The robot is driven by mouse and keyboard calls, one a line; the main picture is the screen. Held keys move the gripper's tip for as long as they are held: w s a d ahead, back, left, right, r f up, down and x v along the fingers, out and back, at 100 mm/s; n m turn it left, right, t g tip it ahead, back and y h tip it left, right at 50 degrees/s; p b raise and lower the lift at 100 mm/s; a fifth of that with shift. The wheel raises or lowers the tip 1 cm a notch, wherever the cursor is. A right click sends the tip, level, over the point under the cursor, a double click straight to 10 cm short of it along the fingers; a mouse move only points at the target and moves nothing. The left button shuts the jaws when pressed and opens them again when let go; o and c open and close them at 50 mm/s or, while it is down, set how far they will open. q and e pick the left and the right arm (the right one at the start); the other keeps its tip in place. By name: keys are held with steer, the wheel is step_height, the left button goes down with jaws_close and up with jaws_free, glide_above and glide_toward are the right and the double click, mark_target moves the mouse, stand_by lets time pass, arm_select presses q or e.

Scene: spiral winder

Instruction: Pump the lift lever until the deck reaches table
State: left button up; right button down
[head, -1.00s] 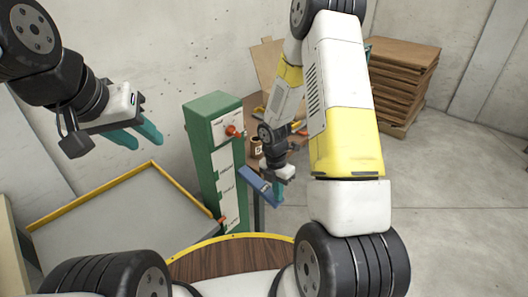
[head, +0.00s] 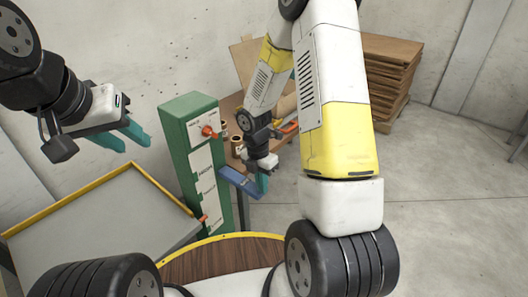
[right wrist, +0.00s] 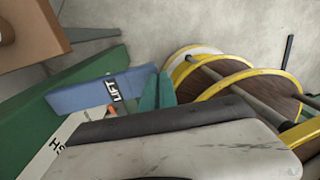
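The blue lift lever (head: 240,183), marked LIFT in the right wrist view (right wrist: 98,92), sticks out from the green column (head: 184,135). My right gripper (head: 262,183) is at the lever's outer end. Its teal fingers (right wrist: 157,92) overlap that end in the right wrist view, and whether they are closed on it is unclear. The grey deck (head: 95,225) with yellow edging lies left of the column, near an orange pointer (head: 203,220) low on the column's scale. My left gripper (head: 124,136) is open and empty above the deck.
A table (head: 232,103) with mugs and tools stands behind the column. Stacked brown boards (head: 390,70) are at the back right. A wooden round with a yellow rim (head: 220,262) is at the front. The floor at right is clear.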

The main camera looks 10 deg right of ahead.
step_height(320, 180, up, 9)
steer(key=s+d, duration=0.1)
steer(key=shift+s, duration=0.4)
steer(key=shift+w, duration=0.1)
stand_by(1.8)
